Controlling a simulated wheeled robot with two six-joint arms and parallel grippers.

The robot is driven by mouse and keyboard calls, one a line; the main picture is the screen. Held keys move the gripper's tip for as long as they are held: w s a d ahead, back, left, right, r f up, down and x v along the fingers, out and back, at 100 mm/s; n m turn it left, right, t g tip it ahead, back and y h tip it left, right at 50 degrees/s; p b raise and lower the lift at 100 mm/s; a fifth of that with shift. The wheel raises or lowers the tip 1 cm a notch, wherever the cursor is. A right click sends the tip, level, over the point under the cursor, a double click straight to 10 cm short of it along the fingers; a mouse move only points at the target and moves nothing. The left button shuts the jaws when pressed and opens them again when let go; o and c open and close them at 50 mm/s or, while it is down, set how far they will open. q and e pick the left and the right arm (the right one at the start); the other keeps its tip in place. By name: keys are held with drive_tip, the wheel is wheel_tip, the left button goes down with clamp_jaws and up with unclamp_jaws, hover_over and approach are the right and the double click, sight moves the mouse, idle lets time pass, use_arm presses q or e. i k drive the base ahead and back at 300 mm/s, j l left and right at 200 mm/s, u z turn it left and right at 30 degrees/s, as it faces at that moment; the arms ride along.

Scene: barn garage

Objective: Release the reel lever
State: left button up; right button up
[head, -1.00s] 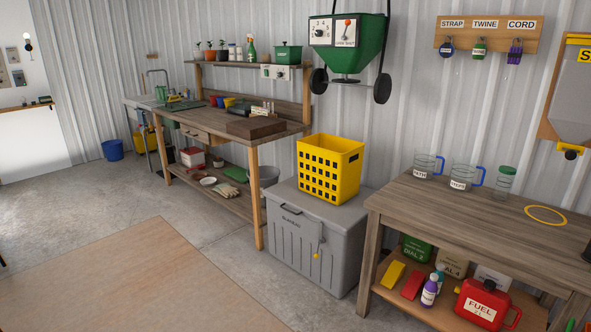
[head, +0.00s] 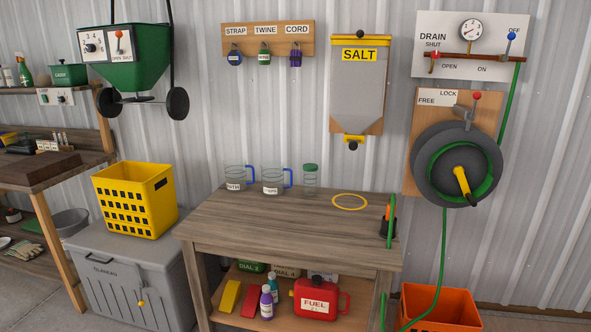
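The reel lever (head: 476,100) has a red knob and a grey arm. It sits at the top of the hose reel (head: 428,166) on a wooden backboard marked FREE on the left and LOCK on the right. The knob stands up close to the LOCK label. The reel is dark grey with green hose wound on it and a yellow crank handle (head: 462,182). Neither of my grippers shows in the head view, so their state is hidden.
A wooden workbench (head: 270,213) with jugs, a jar and a yellow ring stands left of the reel. An orange crate (head: 462,300) is on the floor below it, with green hose (head: 443,240) hanging down. A drain panel (head: 485,60) is above.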

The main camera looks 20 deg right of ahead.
sight(476, 95)
drive_tip(key=l+z, duration=0.1)
drive_tip(key=z, duration=0.7)
drive_tip(key=i+l+z, duration=0.1)
drive_tip(key=z, duration=0.7)
drive_tip(key=i+l+z, duration=0.15)
drive_tip(key=i+l, duration=0.15)
drive_tip(key=i, duration=0.15)
drive_tip(key=i+l+z, duration=0.15)
drive_tip(key=i, duration=0.3)
drive_tip(key=i+l+z, duration=0.15)
drive_tip(key=i, duration=0.3)
drive_tip(key=i+l+z, duration=0.1)
drive_tip(key=i+l, duration=0.15)
drive_tip(key=i, duration=0.25)
